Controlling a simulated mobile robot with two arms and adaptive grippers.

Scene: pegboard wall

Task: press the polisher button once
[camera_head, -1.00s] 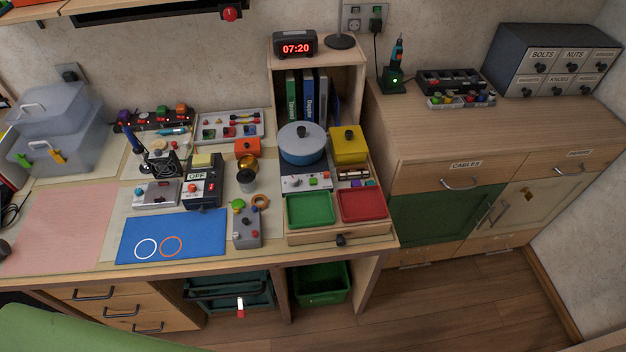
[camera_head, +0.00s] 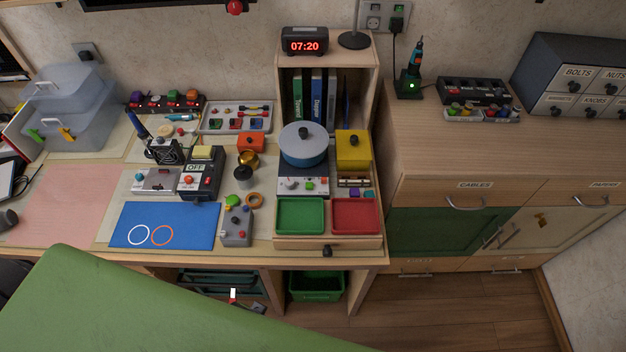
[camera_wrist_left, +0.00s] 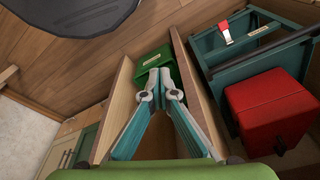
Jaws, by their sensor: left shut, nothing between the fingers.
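No label in view names the polisher. On the desk in the head view stands a dark machine (camera_head: 203,174) with an OFF sign, a yellow pad on top and a red button (camera_head: 187,180) on its front. A grey control box (camera_head: 237,228) with a small red button and a black knob stands to its lower right. In the left wrist view my left gripper (camera_wrist_left: 160,80) is shut and empty, its teal fingers meeting in front of the under-desk space, away from the desktop machines. It cannot be made out in the head view. My right gripper is in neither view.
A blue mat (camera_head: 165,224) lies in front of the machine. A green tray (camera_head: 300,215) and red tray (camera_head: 356,216) sit to the right, below a blue pot (camera_head: 303,150). Under the desk, a green bin (camera_wrist_left: 155,65) and red box (camera_wrist_left: 272,105) show in the wrist view.

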